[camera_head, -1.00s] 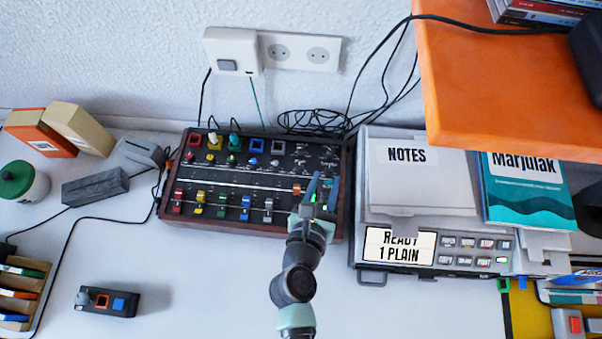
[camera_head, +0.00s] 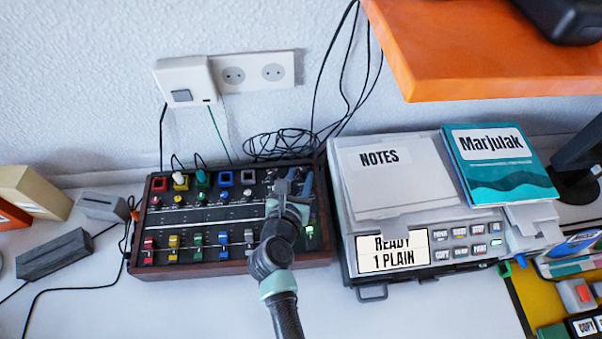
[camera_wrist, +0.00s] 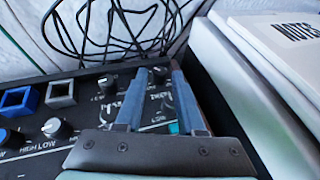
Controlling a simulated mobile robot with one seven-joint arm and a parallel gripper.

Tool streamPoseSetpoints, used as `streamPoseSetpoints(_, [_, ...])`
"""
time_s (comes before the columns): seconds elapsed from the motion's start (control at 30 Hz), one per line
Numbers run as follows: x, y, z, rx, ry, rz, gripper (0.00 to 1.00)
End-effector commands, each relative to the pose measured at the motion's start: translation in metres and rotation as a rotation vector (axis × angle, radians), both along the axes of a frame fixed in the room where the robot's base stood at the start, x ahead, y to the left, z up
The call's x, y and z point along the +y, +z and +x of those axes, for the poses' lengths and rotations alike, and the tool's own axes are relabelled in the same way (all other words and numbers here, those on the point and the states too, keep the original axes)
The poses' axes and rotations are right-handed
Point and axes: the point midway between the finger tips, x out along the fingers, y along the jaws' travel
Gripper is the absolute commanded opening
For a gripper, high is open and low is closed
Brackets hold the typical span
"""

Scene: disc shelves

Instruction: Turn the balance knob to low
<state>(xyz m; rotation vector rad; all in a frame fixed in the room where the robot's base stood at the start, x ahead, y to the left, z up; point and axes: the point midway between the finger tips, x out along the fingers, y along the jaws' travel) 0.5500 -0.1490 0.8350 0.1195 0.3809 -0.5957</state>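The mixing console (camera_head: 200,270), a dark panel in a wooden case, lies on the table in the head view. My gripper (camera_head: 294,184) is over its back right corner. In the wrist view my gripper (camera_wrist: 158,88) is open, its two blue fingers pointing at the panel's back edge. A small black knob (camera_wrist: 160,73) shows in the gap between the fingertips; contact cannot be told. Another black knob (camera_wrist: 108,84) sits just left of the left finger. The printed labels are partly covered and unclear, so I cannot read which knob is balance or its setting.
A grey printer (camera_head: 350,250) with a NOTES sheet stands close to the console's right. An orange shelf (camera_head: 450,60) overhangs at upper right. Loose black cables (camera_head: 280,145) lie behind the console. Free table lies in front (camera_head: 180,310).

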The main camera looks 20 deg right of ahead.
Motion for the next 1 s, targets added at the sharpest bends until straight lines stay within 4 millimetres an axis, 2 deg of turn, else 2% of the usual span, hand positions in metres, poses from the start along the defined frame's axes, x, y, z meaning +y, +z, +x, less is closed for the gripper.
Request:
streamPoseSetpoints(0.2, [-0.010, -0.008, 0.014, 0.001, -0.001, -0.001, 0.38])
streamPoseSetpoints(0.53, [-0.012, -0.008, 0.016, 0.000, 0.000, -0.001, 0.38])
streamPoseSetpoints(0.73, [-0.011, -0.008, 0.016, 0.000, 0.000, -0.001, 0.02])
streamPoseSetpoints(1.0, [-0.012, -0.008, 0.016, 0.001, 0.003, -0.002, 0.00])
